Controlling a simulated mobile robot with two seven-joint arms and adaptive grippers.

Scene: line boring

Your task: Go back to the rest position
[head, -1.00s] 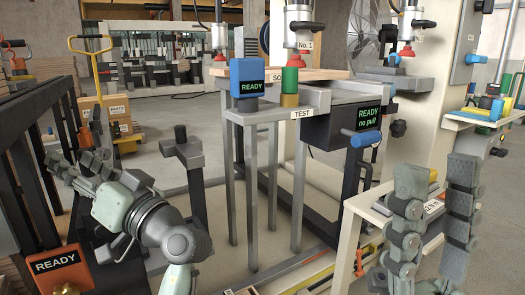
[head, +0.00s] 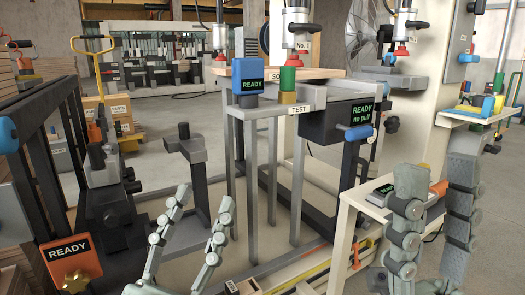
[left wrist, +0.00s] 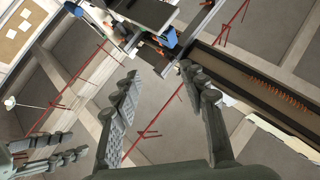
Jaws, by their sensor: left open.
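My left gripper (head: 197,215) is open and empty in the lower middle of the head view, in front of the test stand. Its two fingers point up and stand well apart. In the left wrist view the fingers (left wrist: 165,100) are spread with nothing between them.
The test stand (head: 262,112) holds a blue READY display (head: 247,82) and a green and brass part (head: 288,85). A black unit reading "READY no pull" (head: 340,122) has a blue handle. An orange READY panel (head: 70,262) is at lower left. A yellow hand truck (head: 95,75) stands behind.

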